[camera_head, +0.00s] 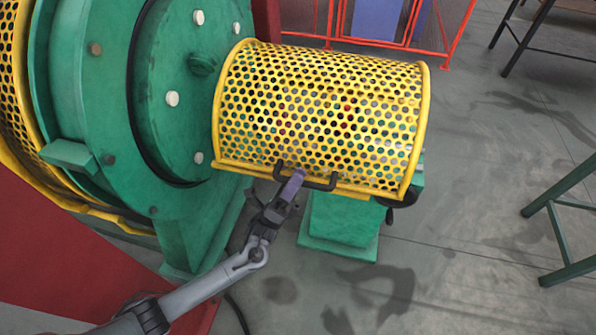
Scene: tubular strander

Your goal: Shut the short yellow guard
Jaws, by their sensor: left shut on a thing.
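The short yellow guard (320,110) is a curved, perforated cover over the green machine, right of the big green drum. Its lower front edge carries a dark handle (322,186). My left gripper (294,183) is at the left part of this handle and is shut on it. The guard lies down over the parts beneath, which show only through its holes. Whether its front edge touches the frame below cannot be told. My right gripper is not in view.
A large green drum (110,110) and another yellow perforated guard (14,90) stand at the left. A green pedestal (340,222) is below the short guard. A green stand (560,225) is at the right. Grey floor around the stand is clear.

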